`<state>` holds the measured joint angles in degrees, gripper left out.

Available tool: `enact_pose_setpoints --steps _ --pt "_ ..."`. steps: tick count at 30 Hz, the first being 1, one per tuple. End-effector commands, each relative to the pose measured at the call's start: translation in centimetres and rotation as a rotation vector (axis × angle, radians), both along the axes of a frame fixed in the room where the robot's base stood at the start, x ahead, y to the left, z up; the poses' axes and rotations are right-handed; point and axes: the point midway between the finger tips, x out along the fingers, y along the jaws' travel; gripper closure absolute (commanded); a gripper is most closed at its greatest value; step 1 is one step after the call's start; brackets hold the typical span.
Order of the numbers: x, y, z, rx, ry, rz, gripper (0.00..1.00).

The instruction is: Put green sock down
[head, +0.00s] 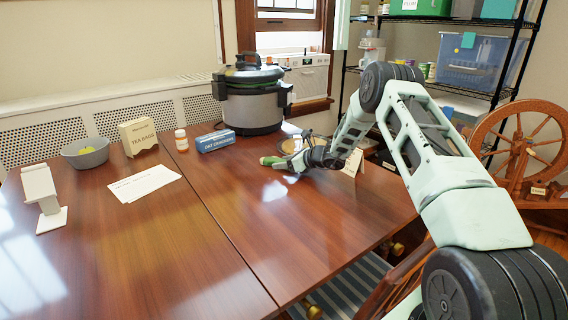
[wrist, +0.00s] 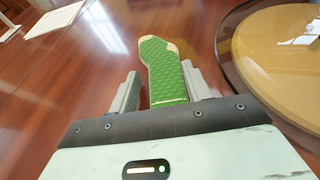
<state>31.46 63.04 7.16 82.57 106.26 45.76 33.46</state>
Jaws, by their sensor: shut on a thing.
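The green sock (wrist: 160,65) shows in the wrist view, with pale heel and toe patches. It lies between the two fingers of my gripper (wrist: 158,88), and its foot sticks out ahead over the brown table. In the head view the sock (head: 268,161) is a small green shape at the tip of my gripper (head: 285,163), low at the tabletop. I cannot tell whether the sock touches the wood. The wooden table (head: 180,235) has a glossy top with a seam.
A round tan disc with a clear rim (wrist: 280,60) is close right of my gripper. A pressure cooker (head: 250,95), blue box (head: 215,140), pill bottle (head: 181,140), tea box (head: 138,136), grey bowl (head: 85,158) and papers (head: 145,183) stand around. The table's front middle is clear.

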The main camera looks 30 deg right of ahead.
Motion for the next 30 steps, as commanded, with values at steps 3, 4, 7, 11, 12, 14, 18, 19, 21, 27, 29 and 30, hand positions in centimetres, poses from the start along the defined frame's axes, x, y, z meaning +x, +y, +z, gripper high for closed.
enact_pose_setpoints --steps 3,4,7,11,12,14,18,19,21,27,29,30 --pt "0.0 0.0 0.1 0.000 -0.002 -0.001 0.73" --pt "0.0 0.0 0.0 -0.001 -0.001 -0.001 0.73" --pt "0.0 0.0 0.0 -0.001 -0.001 -0.001 0.73" --pt "0.0 0.0 -0.3 -0.001 -0.001 -0.001 0.46" --pt "0.0 0.0 -0.2 -0.001 -0.001 -0.001 0.35" --pt "0.0 0.0 -0.2 0.000 -0.001 -0.001 0.30" --pt "0.0 0.0 -0.2 0.000 -0.001 -0.001 0.30" --pt "0.0 0.0 -0.2 0.000 -0.001 -0.001 0.30" --pt "0.0 0.0 -0.2 0.000 -0.001 -0.001 0.30" --pt "-1.1 -0.8 0.7 -0.001 0.000 -0.005 0.30" --pt "-2.1 -1.2 1.1 0.000 0.000 -0.005 0.30" --pt "-2.8 -1.5 1.4 0.000 -0.001 -0.005 0.30"
